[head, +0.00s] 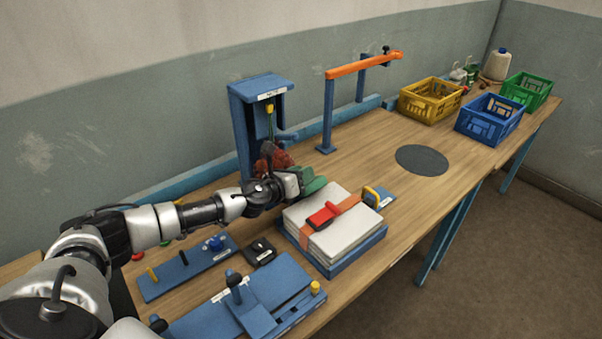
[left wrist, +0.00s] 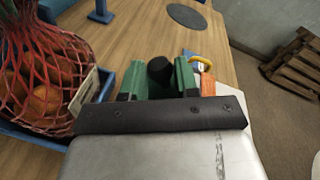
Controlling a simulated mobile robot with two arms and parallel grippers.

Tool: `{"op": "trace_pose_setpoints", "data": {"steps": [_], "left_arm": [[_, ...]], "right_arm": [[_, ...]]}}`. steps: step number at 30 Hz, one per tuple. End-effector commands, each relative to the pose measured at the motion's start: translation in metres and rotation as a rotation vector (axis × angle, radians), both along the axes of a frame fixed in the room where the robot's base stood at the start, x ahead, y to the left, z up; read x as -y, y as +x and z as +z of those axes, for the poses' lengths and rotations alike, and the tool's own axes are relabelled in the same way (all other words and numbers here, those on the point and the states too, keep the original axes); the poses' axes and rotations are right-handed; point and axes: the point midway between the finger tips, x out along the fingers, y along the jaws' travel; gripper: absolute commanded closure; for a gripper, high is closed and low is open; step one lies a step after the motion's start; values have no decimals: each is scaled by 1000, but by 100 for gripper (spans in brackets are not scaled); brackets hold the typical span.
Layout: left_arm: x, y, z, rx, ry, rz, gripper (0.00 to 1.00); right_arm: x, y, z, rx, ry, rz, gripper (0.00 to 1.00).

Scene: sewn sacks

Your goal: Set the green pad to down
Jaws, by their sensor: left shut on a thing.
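In the left wrist view green pieces (left wrist: 185,76) stand on both sides of a round black knob (left wrist: 160,70). My right gripper is not in view.
A red net sack of round orange things (left wrist: 45,75) is close on the left, by a blue stand (head: 243,130). Blue fixtures (head: 187,266) lie at the front. An orange bar (head: 362,65) stands behind.

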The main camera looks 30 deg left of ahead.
Motion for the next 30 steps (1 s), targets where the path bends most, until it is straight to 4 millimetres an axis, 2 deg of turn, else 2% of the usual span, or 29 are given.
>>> {"op": "trace_pose_setpoints", "data": {"steps": [2, 3, 8, 16, 19, 23, 30], "left_arm": [[0, 0, -1, -3, 0, 0, 100], [0, 0, -1, -4, -1, 0, 68], [0, 0, -1, -3, -1, 0, 45], [0, -1, 0, -1, -2, 0, 45], [-3, -7, 0, -1, -1, 1, 45], [-8, -27, 2, -4, 1, -1, 45], [-20, -74, 7, -5, 1, -1, 45]], "right_arm": [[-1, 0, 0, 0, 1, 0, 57], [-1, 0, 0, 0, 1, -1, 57], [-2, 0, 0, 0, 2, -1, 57], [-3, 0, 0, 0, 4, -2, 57], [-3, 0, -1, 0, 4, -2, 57], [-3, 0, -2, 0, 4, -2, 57], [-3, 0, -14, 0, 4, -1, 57]]}}
